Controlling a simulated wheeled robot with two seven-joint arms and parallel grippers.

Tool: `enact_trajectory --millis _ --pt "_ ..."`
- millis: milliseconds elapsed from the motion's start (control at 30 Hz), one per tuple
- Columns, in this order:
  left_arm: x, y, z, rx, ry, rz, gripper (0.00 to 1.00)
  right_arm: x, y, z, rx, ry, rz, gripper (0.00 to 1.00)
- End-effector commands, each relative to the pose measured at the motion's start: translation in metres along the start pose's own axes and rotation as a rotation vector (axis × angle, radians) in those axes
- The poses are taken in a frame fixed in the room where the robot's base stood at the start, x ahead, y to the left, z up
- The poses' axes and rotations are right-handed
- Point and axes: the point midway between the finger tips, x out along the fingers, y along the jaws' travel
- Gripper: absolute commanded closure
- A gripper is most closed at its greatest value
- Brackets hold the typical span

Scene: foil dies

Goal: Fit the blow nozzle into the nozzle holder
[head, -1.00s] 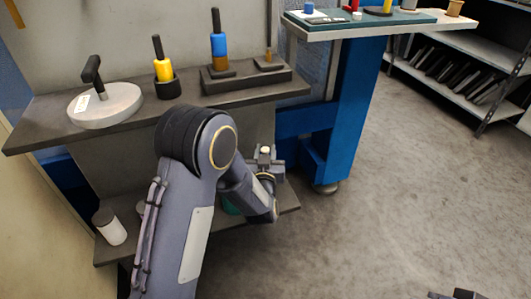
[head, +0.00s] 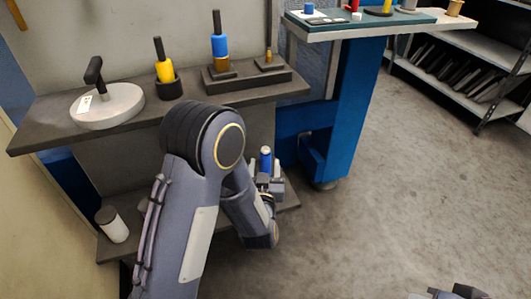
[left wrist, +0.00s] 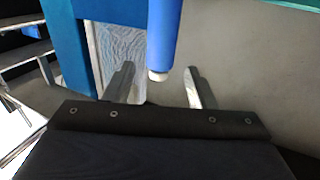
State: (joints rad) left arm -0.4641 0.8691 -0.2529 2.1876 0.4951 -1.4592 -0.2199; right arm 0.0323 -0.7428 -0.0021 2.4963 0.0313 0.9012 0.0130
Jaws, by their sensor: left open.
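A blue cylinder (head: 266,158) with a pale tip stands by the lower shelf, just beyond my left gripper (head: 268,180). It may be the blow nozzle; I cannot tell for sure. In the left wrist view the blue cylinder (left wrist: 165,32) comes down from the top edge, its pale tip just ahead of and between the fingertips. The left gripper (left wrist: 158,88) is open, with a gap on both sides of the cylinder. No nozzle holder can be clearly identified. Part of my right gripper (head: 456,293) shows at the bottom edge; its fingers are unclear.
The upper shelf (head: 45,125) carries a round pale disc (head: 108,106) with a black handle, a yellow tool (head: 165,71) in a black cup, and a dark block (head: 250,82) with a blue tool (head: 219,46). A white jar (head: 113,226) stands lower left. Floor is clear at right.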

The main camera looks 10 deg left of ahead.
Motion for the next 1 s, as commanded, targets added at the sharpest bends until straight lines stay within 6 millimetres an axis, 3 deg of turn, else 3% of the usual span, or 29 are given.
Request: enact_trajectory --millis 100,233,567,800,867,1000 --pt "-0.024 0.001 -0.001 0.003 -0.003 0.003 0.49 -0.004 -0.002 -0.002 0.0 0.0 0.0 1.0" --pt "-0.041 0.001 0.0 0.001 -0.002 0.002 0.49 -0.004 -0.002 -0.002 0.0 0.0 0.0 1.0" --pt "-0.049 -0.002 -0.002 -0.02 -0.021 0.001 0.49 -0.005 -0.002 -0.002 0.0 0.0 0.0 1.0" --pt "-0.04 -0.02 -0.022 -0.256 -0.293 0.07 0.49 -0.005 -0.002 -0.002 0.0 0.0 0.0 1.0" --pt "-0.047 -0.025 -0.032 -0.32 -0.382 0.115 0.49 -0.005 -0.002 -0.002 0.0 0.0 0.0 1.0" --pt "-0.079 -0.037 -0.057 -0.409 -0.567 0.233 0.49 -0.004 -0.002 -0.002 0.0 0.0 0.0 1.0"
